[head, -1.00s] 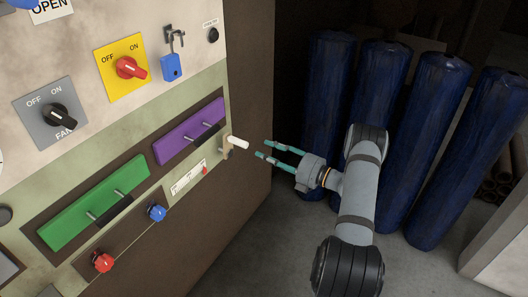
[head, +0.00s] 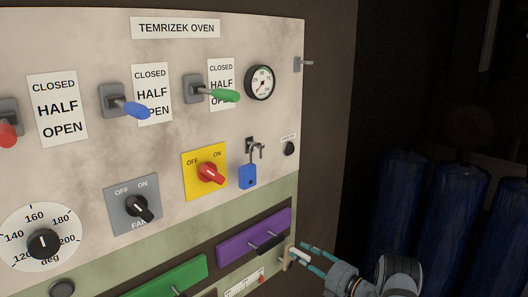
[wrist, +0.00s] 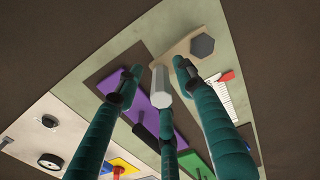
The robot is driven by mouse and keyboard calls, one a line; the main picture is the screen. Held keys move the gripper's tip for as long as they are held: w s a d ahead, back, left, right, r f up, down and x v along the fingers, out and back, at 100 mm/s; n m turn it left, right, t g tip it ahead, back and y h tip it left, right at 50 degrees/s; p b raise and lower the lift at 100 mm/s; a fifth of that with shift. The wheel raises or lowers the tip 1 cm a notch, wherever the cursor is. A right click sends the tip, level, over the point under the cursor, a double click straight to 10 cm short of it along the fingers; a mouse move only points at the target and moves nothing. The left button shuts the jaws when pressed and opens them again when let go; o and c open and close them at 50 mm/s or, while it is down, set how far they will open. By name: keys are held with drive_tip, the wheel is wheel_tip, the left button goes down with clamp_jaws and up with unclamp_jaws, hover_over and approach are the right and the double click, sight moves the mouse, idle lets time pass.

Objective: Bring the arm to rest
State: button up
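My gripper (head: 307,257) is at the lower right of the oven panel (head: 90,170) in the head view. Its teal fingers are spread and point toward the panel's edge, and the gripper looks empty. A short white handle (head: 291,252) sticks out from the panel close to the fingertips. In the wrist view my gripper (wrist: 156,68) has its fingers apart, with the white handle (wrist: 161,84) showing between them. I see no finger pressing on it; the exact gap is hard to tell. Most of my arm is below the head view.
The panel carries a purple bar (head: 240,240), a green bar (head: 168,276), a blue padlock (head: 247,176), a red-knobbed switch (head: 210,173), a fan switch (head: 137,207) and coloured levers. Several blue rolls (head: 400,210) stand at the right. Dark open space lies between them and the panel.

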drive_tip(key=shift+w+a, duration=0.35)
drive_tip(key=shift+a, duration=0.05)
drive_tip(key=shift+s+d, duration=0.1)
